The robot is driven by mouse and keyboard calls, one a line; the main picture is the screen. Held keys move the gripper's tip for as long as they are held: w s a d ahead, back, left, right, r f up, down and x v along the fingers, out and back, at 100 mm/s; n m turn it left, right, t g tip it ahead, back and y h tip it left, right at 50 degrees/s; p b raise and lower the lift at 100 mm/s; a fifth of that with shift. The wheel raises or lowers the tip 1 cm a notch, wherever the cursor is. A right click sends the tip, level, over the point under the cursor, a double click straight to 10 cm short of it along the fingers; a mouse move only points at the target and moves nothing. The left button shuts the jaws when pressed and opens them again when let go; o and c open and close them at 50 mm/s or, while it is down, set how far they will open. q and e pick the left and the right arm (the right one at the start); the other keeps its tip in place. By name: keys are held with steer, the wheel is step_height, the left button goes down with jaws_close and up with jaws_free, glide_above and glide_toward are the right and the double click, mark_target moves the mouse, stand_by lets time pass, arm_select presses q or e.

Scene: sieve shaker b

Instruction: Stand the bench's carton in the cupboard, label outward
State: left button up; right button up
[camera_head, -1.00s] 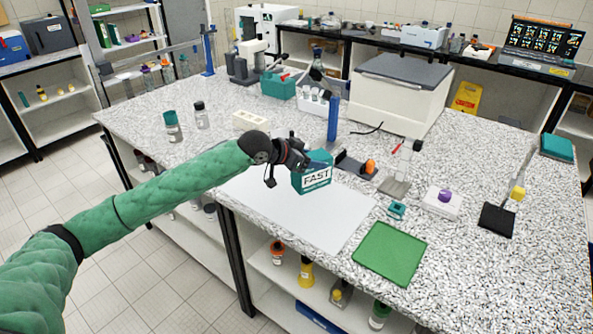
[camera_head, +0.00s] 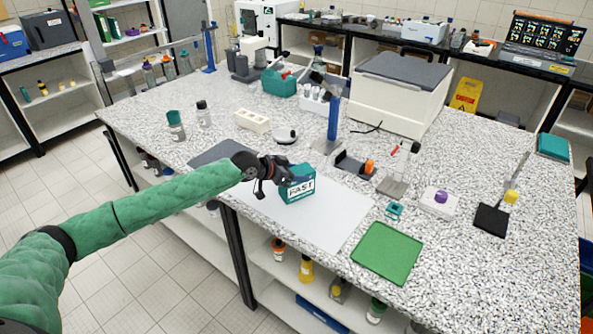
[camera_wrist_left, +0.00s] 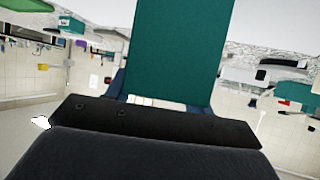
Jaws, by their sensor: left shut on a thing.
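The carton (camera_head: 297,190) is a teal box with a white label reading FAST. My left gripper (camera_head: 281,178) is shut on it, from the carton's left side. The label faces the front of the bench in the head view, and the carton looks slightly tilted. It is over the white sheet on the bench; I cannot tell whether it touches the sheet. In the left wrist view the teal carton (camera_wrist_left: 178,50) fills the middle above the dark gripper body. My right gripper is not in view. I cannot make out which furniture is the cupboard.
A green tray (camera_head: 387,253) lies at the bench's front right. A white sheet (camera_head: 325,222) covers the bench's front edge. Open shelves (camera_head: 60,97) are at the far left.

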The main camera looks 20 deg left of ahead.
arm_select(q)
steer(key=shift+f, duration=0.15)
steer(key=o, duration=1.2)
steer(key=shift+c, duration=0.2)
